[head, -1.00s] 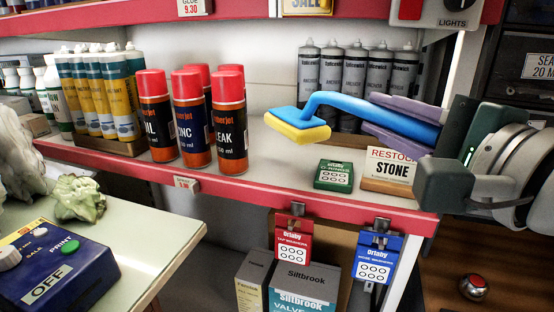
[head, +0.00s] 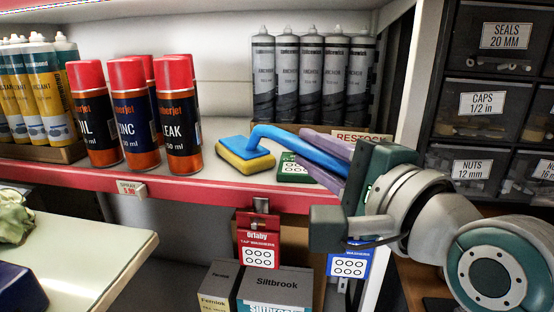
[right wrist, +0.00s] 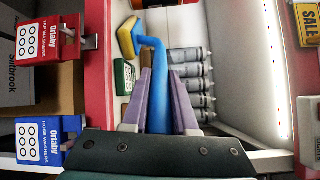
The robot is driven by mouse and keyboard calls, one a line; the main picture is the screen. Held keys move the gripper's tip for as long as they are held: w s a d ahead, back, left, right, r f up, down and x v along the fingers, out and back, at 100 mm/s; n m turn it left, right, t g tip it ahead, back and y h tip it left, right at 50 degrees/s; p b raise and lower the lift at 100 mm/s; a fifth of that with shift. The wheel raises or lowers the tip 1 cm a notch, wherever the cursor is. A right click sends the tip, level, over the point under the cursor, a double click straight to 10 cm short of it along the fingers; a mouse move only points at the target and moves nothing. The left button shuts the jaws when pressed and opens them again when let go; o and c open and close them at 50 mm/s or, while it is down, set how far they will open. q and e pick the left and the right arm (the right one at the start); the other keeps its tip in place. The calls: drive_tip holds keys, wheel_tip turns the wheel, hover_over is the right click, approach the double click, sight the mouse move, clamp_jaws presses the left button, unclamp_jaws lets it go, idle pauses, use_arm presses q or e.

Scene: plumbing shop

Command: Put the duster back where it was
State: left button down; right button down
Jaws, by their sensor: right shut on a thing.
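The duster (head: 246,158) has a blue handle and a blue-and-yellow pad. My right gripper (head: 322,160) is shut on its handle, with purple fingers on both sides of it. In the head view the pad is over the red-edged shelf (head: 205,181), right of the spray cans; I cannot tell whether it touches the shelf. In the right wrist view the duster (right wrist: 150,42) runs out between the fingers (right wrist: 165,85), pad at the far end. My left gripper is not in view.
Red-capped spray cans (head: 180,118) stand left of the pad, and grey cartridges (head: 310,80) behind. A green packet (head: 292,170) and a RESTOCK sign (head: 360,136) are partly hidden by the duster and gripper. Red (head: 258,240) and blue packs (head: 348,264) hang below the shelf edge.

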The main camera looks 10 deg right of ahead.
drive_tip(key=shift+r, duration=0.15)
drive_tip(key=c, duration=1.1)
unclamp_jaws()
drive_tip(key=shift+f, duration=0.2)
drive_tip(key=shift+c, duration=0.2)
drive_tip(key=o, duration=0.4)
drive_tip(key=shift+o, duration=0.2)
